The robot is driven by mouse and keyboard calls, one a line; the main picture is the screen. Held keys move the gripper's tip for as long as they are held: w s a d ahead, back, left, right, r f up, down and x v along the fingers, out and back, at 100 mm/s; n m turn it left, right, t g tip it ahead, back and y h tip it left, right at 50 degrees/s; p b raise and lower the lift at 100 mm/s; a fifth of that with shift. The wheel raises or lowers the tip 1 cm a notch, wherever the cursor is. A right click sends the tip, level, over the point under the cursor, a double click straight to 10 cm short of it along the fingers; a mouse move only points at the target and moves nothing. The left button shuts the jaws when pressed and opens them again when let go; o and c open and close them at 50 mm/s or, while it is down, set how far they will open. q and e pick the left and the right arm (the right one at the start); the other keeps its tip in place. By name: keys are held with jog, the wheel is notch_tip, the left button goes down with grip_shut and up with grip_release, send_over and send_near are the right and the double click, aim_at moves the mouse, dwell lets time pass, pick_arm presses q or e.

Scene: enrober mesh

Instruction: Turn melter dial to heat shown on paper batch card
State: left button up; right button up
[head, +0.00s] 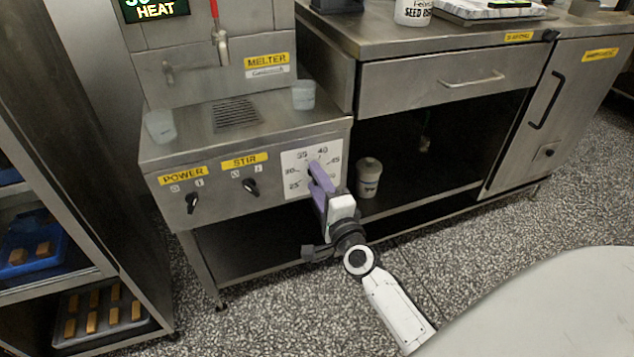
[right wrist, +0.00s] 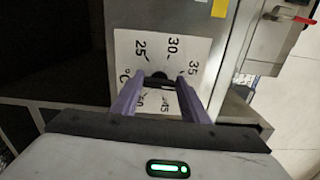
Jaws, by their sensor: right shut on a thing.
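The melter dial (right wrist: 158,80) is a dark knob on a white scale plate (head: 298,160) on the melter's front, marked 25, 30, 35, 40, 45 in the head view. My right gripper (head: 318,174) reaches it with purple fingers; in the right wrist view its fingers (right wrist: 160,86) stand on either side of the knob, shut on it. The fingers cover part of the knob and scale, so I cannot read the pointer. I cannot make out a batch card. My left gripper is not in view.
The melter (head: 215,120) also has a POWER knob (head: 192,202) and a STIR knob (head: 251,187). Two cups (head: 303,95) (head: 160,126) stand on its top. A white container (head: 369,177) stands on the shelf to the right. A rack with trays (head: 30,262) is at left.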

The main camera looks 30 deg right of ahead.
jog(key=m, duration=0.4)
jog(key=shift+r+m, duration=0.1)
jog(key=shift+m, duration=0.2)
dwell(0.5)
jog(key=o, duration=1.1)
jog(key=shift+c, duration=0.2)
jog(key=v, duration=1)
jog(key=shift+s, duration=0.15)
jog(key=shift+a, duration=0.1)
